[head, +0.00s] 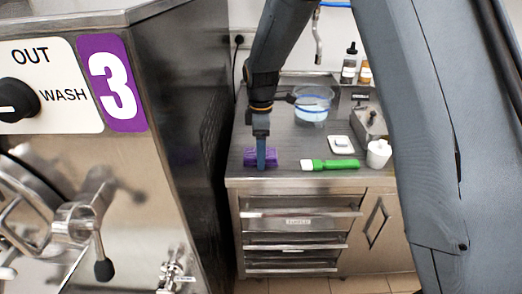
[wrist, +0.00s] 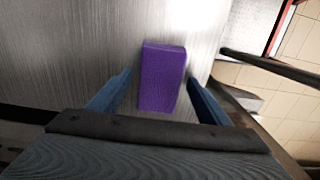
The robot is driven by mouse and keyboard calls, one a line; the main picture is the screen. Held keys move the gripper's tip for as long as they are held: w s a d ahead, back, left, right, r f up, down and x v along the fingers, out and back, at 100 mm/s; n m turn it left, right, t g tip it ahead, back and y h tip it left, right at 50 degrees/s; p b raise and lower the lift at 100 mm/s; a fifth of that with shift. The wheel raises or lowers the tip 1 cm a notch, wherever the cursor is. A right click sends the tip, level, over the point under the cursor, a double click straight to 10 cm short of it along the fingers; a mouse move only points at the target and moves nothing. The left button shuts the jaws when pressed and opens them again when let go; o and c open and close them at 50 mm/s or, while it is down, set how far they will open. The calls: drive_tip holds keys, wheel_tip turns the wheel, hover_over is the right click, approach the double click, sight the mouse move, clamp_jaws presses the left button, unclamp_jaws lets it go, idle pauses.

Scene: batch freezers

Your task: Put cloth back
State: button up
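The purple cloth (head: 250,159) looks like a compact folded block and lies on the steel counter near its front left edge. It also shows in the wrist view (wrist: 162,75), between my two blue fingers. My gripper (head: 261,165) points down at the cloth, and one finger hides part of it in the head view. In the wrist view my gripper (wrist: 160,84) is open, with a gap between the cloth and the finger on each side. I cannot tell whether the fingertips reach down beside the cloth or are still above it.
On the counter (head: 285,178) are a green-handled brush (head: 334,164), a white cup (head: 378,154), a small white dish (head: 340,145), a clear tub (head: 312,104) and bottles (head: 349,65). Drawers (head: 299,222) sit below. The batch freezer (head: 165,130) stands close on the left.

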wheel_tip(320, 180, up, 12)
drive_tip(key=b, duration=0.3)
drive_tip(key=s+d+f+m, duration=0.5)
drive_tip(key=s+d+m, duration=0.3)
drive_tip(key=s, duration=0.3)
drive_tip(key=s+d+f+m+t, duration=0.1)
drive_tip(key=s+d+f+m, duration=0.4)
drive_tip(key=s+d+m, duration=0.4)
drive_tip(key=s, duration=0.2)
drive_tip(key=shift+s+f+m, duration=0.25)
drive_tip(key=shift+s+m, duration=0.05)
drive_tip(key=shift+s, duration=0.05)
